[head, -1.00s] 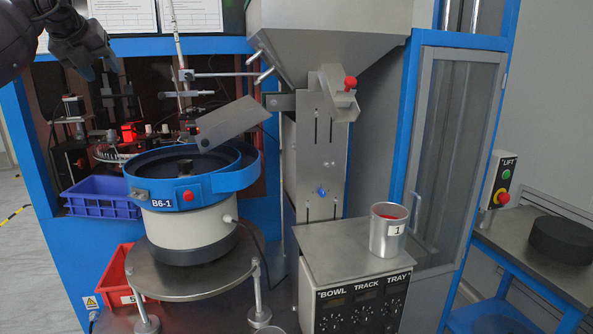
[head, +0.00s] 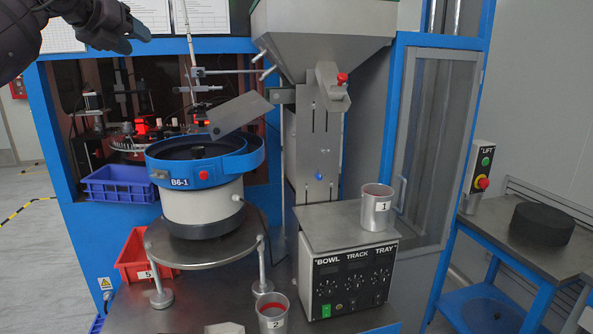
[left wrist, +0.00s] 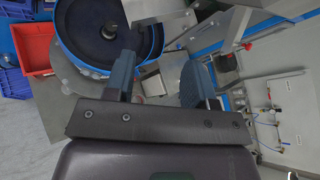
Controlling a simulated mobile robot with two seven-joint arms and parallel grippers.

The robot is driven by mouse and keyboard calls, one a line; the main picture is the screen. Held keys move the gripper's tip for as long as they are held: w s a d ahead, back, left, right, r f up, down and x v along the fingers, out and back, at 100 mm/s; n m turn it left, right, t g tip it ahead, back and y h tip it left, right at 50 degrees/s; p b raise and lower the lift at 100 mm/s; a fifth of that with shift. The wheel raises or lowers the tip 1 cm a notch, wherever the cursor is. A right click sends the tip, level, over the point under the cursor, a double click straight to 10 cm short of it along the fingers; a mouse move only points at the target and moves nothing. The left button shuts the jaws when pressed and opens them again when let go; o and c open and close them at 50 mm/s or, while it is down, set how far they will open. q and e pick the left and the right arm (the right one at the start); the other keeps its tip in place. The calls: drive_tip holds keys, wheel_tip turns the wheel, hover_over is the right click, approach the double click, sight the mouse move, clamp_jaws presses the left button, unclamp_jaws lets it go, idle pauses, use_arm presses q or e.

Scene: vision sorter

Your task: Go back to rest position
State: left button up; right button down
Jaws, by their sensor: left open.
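My left gripper (head: 137,36) is at the top left of the head view, raised in front of the blue cabinet. In the left wrist view its two fingers (left wrist: 160,82) stand apart with nothing held between them. In that view the bowl feeder lies beyond the fingers, below the gripper. My right gripper is in neither view.
The bowl feeder (head: 203,203) stands on a round metal table (head: 195,251). Metal cup 1 (head: 376,212) stands on the control box (head: 350,270); cup 2 (head: 272,318) is lower down. A red bin (head: 135,262), blue bin (head: 118,192) and hopper (head: 322,40) are nearby.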

use_arm(q)
drive_tip(key=s+d+r+m+h, duration=0.25)
drive_tip(key=d+r+h, duration=0.2)
drive_tip(key=d, duration=0.35)
drive_tip(key=s+d+f+n+t+h, duration=0.2)
drive_tip(key=d+f+n+h, duration=0.3)
drive_tip(key=d+f+h, duration=0.5)
drive_tip(key=s+a+f+n+t+y, duration=0.1)
drive_tip(key=s+a+f+n+y, duration=0.15)
drive_tip(key=f+n+y, duration=0.75)
drive_tip(key=s+a+f+n+t, duration=0.15)
drive_tip(key=s+f+n, duration=0.3)
drive_tip(key=f, duration=1.15)
drive_tip(key=s+a+f+n+t+y, duration=0.15)
drive_tip(key=f+n+y, duration=0.25)
drive_tip(key=f+n, duration=0.7)
drive_tip(key=s+a+f+n+g+y, duration=0.2)
drive_tip(key=s+a+f+n+g, duration=0.1)
drive_tip(key=s+f, duration=1.2)
drive_tip(key=s+a+f+n+g+y, duration=0.3)
drive_tip(key=s+f+g, duration=0.1)
drive_tip(key=s+f, duration=1.2)
drive_tip(key=shift+s+y, duration=0.35)
drive_tip(key=shift+s, duration=0.15)
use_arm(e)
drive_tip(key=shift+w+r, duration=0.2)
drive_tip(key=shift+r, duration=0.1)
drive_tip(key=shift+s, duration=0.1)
